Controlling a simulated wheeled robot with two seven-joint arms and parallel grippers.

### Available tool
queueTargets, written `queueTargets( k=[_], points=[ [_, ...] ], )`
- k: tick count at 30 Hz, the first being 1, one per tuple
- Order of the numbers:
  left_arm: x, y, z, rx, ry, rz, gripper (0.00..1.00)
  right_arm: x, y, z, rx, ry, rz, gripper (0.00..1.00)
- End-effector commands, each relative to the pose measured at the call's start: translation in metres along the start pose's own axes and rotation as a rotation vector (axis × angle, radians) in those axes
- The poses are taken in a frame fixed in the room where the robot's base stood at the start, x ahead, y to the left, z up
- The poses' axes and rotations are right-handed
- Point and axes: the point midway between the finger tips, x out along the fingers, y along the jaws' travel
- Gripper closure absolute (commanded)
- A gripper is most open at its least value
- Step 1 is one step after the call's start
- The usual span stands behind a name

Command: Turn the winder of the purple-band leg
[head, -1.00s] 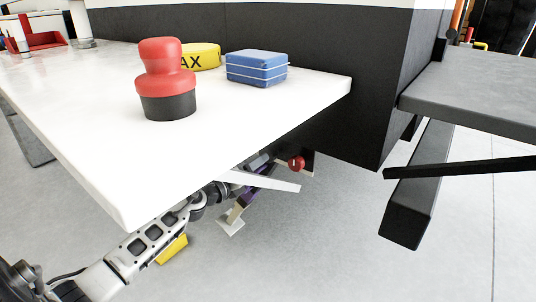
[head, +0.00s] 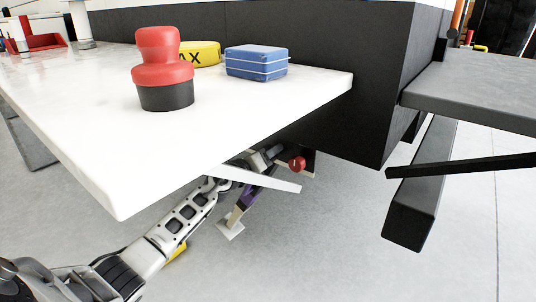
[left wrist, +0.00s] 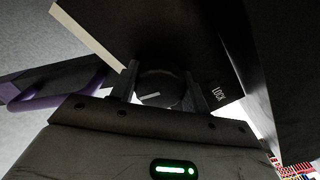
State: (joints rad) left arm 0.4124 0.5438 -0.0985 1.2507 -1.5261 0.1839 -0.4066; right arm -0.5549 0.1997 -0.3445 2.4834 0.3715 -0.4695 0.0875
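The purple-band leg (head: 246,197) slants down under the white table's edge in the head view, ending in a pale foot (head: 230,231). A purple piece (left wrist: 62,96) also shows at the left of the left wrist view. My left gripper (left wrist: 162,80) is under the table, with its fingers apart on either side of a dark round knob (left wrist: 158,92) with a white pointer line. Contact with the knob is not clear. A "LOCK" mark is to its right. I cannot tell whether this knob is the winder. My right gripper is not in view.
A red knob (head: 297,163) sits under the black caravan body (head: 340,90). The white table (head: 80,120) holds a red-and-black stamp-like object (head: 163,70), a yellow tin (head: 205,54) and a blue box (head: 256,63). A grey step (head: 480,95) is at right.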

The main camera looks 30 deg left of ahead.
Motion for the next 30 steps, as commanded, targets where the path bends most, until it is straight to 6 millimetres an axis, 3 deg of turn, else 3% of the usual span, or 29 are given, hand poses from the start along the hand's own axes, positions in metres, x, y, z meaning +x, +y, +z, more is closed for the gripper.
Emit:
queueTargets(
  k=[14,30],
  points=[
    [-0.0003,-0.0003,0.0006,-0.080,0.001,0.001,0.76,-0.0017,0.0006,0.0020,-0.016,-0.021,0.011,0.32],
    [-0.0004,-0.0008,0.0008,-0.540,0.002,0.001,0.76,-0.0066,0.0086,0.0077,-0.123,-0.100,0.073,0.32]
  ],
)
